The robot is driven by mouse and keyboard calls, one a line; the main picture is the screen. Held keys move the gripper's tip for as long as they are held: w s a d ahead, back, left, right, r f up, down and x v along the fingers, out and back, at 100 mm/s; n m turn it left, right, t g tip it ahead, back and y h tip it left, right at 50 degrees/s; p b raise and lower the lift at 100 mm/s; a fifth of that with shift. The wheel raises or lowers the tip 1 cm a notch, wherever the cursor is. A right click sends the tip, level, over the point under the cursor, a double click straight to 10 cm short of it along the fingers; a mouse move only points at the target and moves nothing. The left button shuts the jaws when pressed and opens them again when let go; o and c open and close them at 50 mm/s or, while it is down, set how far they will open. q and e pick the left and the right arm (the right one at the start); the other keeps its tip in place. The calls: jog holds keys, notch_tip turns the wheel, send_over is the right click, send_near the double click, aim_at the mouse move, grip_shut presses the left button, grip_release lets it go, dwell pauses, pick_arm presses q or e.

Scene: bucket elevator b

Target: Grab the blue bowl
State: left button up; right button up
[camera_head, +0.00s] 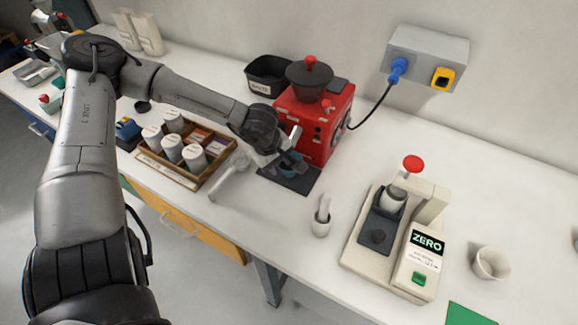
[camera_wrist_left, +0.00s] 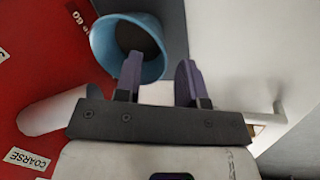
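The blue bowl (camera_wrist_left: 98,45) sits below the red grinder's front, on a dark mat (camera_head: 292,183). In the head view the bowl (camera_head: 289,172) is mostly hidden by my left gripper (camera_head: 291,160). In the left wrist view my left gripper (camera_wrist_left: 158,76) is open, with its two dark fingers apart. One finger overlaps the bowl near its rim, and the other is to the right, outside the bowl. I cannot tell whether a finger touches the bowl. Nothing shows held. My right gripper is not in view.
The red grinder (camera_head: 318,130) stands close behind the gripper. A black bin (camera_head: 268,75) is behind it. A scale (camera_head: 395,235) stands farther right.

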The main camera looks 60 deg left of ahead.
pick_arm(q)
grip_shut()
jog(key=shift+r, duration=0.1)
dwell(0.3)
